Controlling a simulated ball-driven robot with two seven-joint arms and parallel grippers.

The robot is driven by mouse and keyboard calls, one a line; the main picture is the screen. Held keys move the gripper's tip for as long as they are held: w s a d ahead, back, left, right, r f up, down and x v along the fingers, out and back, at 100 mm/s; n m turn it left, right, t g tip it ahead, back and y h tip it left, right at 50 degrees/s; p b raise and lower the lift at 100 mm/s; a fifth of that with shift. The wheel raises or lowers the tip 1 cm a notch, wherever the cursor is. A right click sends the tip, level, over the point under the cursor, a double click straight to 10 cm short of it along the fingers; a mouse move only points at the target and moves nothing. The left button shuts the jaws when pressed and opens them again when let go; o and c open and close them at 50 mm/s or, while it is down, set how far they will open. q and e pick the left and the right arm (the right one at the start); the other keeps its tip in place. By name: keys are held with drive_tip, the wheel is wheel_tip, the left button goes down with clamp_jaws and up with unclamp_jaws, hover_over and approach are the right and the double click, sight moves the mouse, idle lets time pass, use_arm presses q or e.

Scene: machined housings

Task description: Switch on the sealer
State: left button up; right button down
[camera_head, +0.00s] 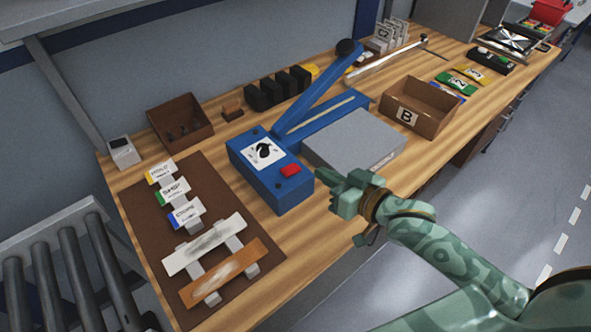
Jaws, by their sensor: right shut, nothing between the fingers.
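The blue sealer (270,183) stands on the wooden bench, with a white dial plate (264,154) on its top. A red switch (290,170) sits on its top near the front right corner. Its long blue arm (322,89), with a black knob (346,48) at the end, is raised. My right gripper (321,182) is shut and empty, just right of the sealer's front corner, a short way from the red switch. I cannot tell whether it touches the sealer. My left gripper is not in view.
A grey block (353,140) lies right of the sealer, behind my right gripper. A cardboard box marked B (420,105) stands further right. A brown mat (150,218) with labelled tags and two strips lies left. A brown bin (180,123) stands behind. Bare bench shows along the front edge.

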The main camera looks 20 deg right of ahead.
drive_tip(key=b, duration=0.2)
hover_over(293, 181)
drive_tip(key=f, duration=0.1)
drive_tip(key=d+f, duration=0.1)
drive_tip(key=shift+w+f, duration=0.1)
drive_tip(key=shift+f, duration=0.2)
drive_tip(key=f, duration=0.1)
drive_tip(key=f+b, duration=0.1)
drive_tip(key=shift+a+f, duration=0.3)
drive_tip(key=shift+a, duration=0.05)
drive_tip(key=shift+a+f+b, duration=0.1)
drive_tip(key=shift+f+b, duration=0.35)
drive_tip(key=shift+f, duration=0.15)
